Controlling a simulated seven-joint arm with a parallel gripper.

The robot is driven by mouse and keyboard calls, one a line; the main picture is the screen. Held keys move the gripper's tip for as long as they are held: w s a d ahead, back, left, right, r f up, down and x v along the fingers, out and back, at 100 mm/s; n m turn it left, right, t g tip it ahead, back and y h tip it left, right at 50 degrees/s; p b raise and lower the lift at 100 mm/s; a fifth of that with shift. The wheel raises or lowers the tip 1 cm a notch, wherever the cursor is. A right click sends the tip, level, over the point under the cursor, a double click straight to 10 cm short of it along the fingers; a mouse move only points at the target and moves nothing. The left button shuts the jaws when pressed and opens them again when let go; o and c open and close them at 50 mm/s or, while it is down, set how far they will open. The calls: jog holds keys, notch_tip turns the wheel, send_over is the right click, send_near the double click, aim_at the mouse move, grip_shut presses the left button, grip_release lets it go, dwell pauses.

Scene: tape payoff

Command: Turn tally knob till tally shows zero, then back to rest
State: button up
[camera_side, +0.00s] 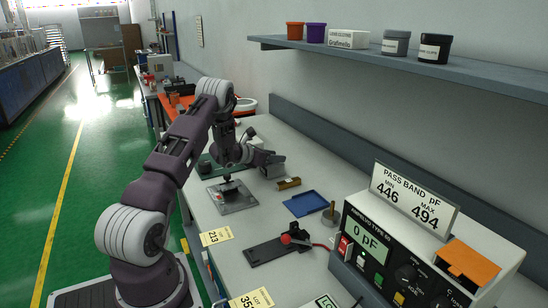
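My gripper (273,165) is over the bench beyond the middle, pointing right and slightly down. Its fingers are small and dark here, and I cannot tell whether they are open or shut or touch anything. I cannot make out the tally or its knob for certain; a dark green fixture (206,167) is partly hidden beside my wrist. A grey plate with a black knob-like part (230,186) lies in front of it.
A brass-coloured block (289,183) and a blue tray (305,203) lie right of the plate. A black fixture with a red knob (286,239) is nearer. The meter (369,243) reads 0 pF beneath a pass band sign (413,199). A shelf (400,62) runs along the wall.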

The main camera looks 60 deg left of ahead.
grip_shut()
jog(key=shift+a+m+h, duration=0.25)
jog(key=shift+m+h, duration=0.55)
jog(key=shift+h, duration=0.1)
jog(key=shift+a+m+h, duration=0.1)
jog(key=shift+m+h, duration=1.5)
jog(key=shift+h, duration=0.2)
grip_release()
jog(key=shift+s, duration=0.1)
jog(key=v, duration=0.7)
